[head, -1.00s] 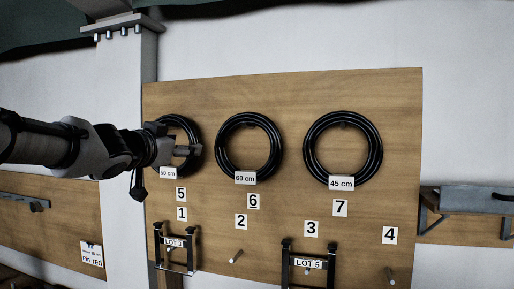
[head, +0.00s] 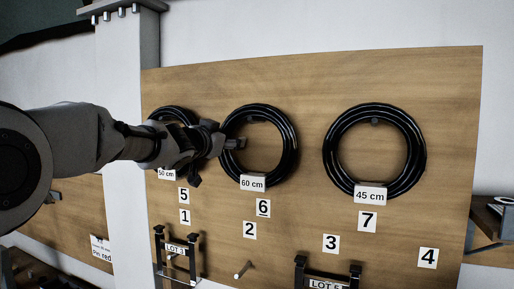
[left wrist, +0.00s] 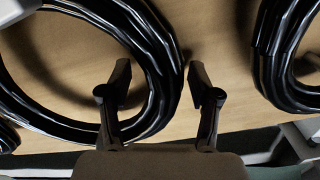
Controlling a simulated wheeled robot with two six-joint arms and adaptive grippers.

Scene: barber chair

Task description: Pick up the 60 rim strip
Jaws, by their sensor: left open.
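The 60 rim strip (head: 289,150) is a glossy black coil hanging on the wooden board, with a "60 cm" label (head: 252,183) at its lower edge. My left gripper (head: 237,143) is at the coil's left side. In the left wrist view the coil (left wrist: 158,50) curves across the left half, and its side band passes between the open fingers of my left gripper (left wrist: 160,78). The fingers are apart from each other and not closed on it. Whether they touch the band cannot be told. My right gripper is not in view.
The 50 cm coil (head: 172,111) hangs at the left, partly hidden by my left arm. The 45 cm coil (head: 416,150) hangs at the right. Numbered labels, pegs (head: 242,270) and black lot brackets (head: 159,250) are lower on the board (head: 310,75).

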